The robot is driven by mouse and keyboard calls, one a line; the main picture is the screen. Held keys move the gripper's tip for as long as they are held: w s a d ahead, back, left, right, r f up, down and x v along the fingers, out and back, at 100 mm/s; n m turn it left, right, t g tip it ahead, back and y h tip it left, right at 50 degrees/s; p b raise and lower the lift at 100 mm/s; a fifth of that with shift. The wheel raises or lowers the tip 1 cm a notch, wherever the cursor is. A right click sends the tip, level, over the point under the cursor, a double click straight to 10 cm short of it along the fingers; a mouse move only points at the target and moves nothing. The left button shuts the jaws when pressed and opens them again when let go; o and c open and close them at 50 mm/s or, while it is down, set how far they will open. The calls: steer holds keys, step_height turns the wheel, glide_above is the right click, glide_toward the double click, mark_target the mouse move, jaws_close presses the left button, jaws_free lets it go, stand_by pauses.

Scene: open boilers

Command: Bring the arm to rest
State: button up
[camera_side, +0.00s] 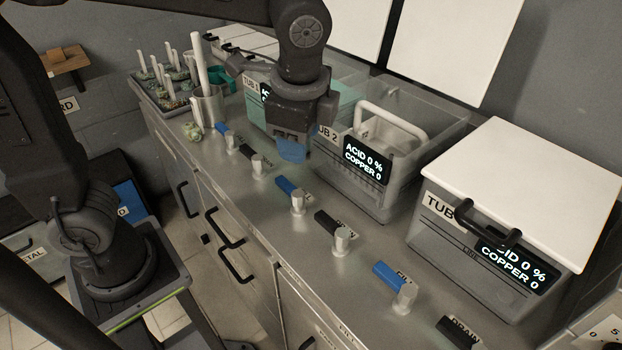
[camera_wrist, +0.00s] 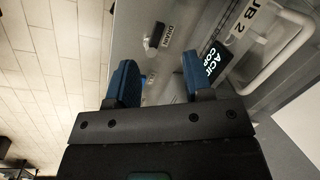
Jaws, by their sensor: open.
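My gripper (camera_side: 291,150) hangs over the metal counter, in front of tub 1 and tub 2, with its blue fingertips pointing down. In the wrist view my gripper (camera_wrist: 157,82) has its two blue fingers wide apart with nothing between them. Tub 2 (camera_side: 345,188) is open, with a white-handled basket (camera_side: 398,122) in it. Its display reads acid 0 %, copper 0. Tub 1 (camera_side: 345,97) is partly hidden behind my arm and holds greenish liquid.
A third tub (camera_side: 440,225) at the right has a white lid (camera_side: 530,175) on it. Blue valve handles (camera_side: 287,186) and black valve handles (camera_side: 328,222) line the counter's front.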

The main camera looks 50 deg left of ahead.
steer(key=s+a+f+n+t+h, duration=0.1)
steer(key=s+a+n+t, duration=0.3)
steer(key=s+a+n, duration=0.5)
steer(key=shift+s+a+n+h, duration=0.15)
steer(key=shift+s+n+h, duration=0.25)
steer(key=shift+n, duration=1)
